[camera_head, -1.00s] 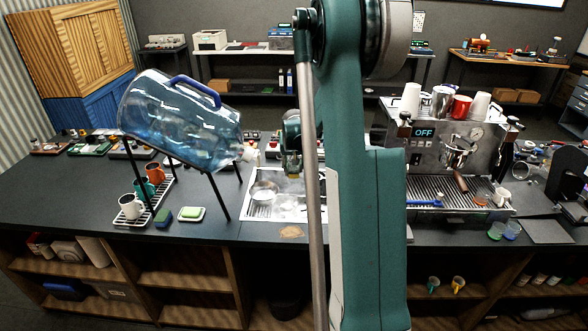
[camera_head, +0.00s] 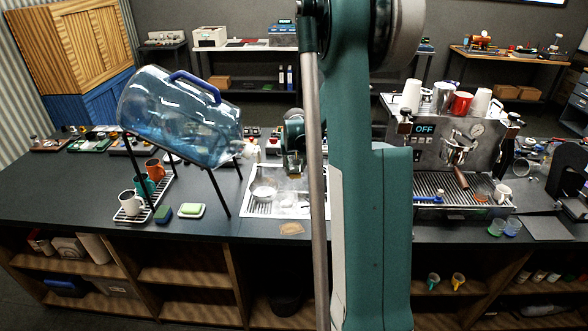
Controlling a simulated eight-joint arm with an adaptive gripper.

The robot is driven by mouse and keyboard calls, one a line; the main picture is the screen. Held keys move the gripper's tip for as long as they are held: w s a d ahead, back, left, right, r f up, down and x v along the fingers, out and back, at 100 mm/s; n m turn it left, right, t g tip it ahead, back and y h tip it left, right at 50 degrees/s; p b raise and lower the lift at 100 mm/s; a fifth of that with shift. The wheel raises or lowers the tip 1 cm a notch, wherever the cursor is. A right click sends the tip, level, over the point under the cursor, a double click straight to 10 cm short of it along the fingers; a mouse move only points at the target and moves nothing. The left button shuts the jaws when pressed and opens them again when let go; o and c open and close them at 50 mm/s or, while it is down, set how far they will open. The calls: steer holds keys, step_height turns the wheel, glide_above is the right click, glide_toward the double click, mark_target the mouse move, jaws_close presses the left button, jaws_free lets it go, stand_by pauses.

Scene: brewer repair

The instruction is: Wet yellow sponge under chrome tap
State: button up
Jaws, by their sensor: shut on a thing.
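My gripper (camera_head: 294,166) hangs over the sink and is shut on a small yellowish piece, the yellow sponge (camera_head: 295,177), which shows only slightly below the fingers. The metal sink (camera_head: 256,209) lies under it, set in the dark counter. A whitish haze or splash (camera_head: 290,188) shows in the sink below the gripper. I cannot make out the chrome tap; my arm covers the right part of the sink. Whether the sponge is wet cannot be told.
A large blue water bottle (camera_head: 180,115) leans on a black stand left of the sink. Mugs (camera_head: 131,203), a dark green sponge (camera_head: 163,214) and a green soap dish (camera_head: 191,210) stand at left. An espresso machine (camera_head: 440,150) stands at right. A tan patch (camera_head: 291,229) lies in front of the sink.

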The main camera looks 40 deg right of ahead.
mark_target(297, 174)
steer(key=shift+s+a+b, duration=0.1)
steer(key=shift+s+a, duration=0.4)
steer(key=shift+s, duration=0.25)
steer(key=shift+s+a+b, duration=0.1)
steer(key=shift+s+a, duration=0.35)
steer(key=shift+s, duration=0.25)
steer(key=shift+s+a+b, duration=0.1)
steer(key=shift+s+a, duration=0.4)
steer(key=shift+s, duration=0.25)
stand_by(0.5)
steer(key=s+a+r+p, duration=0.1)
steer(key=s+a+r, duration=0.1)
steer(key=s+r, duration=0.2)
steer(key=shift+a+p, duration=0.3)
steer(key=shift+a, duration=0.1)
steer(key=shift+s, duration=0.1)
steer(key=shift+a, duration=0.1)
stand_by(0.9)
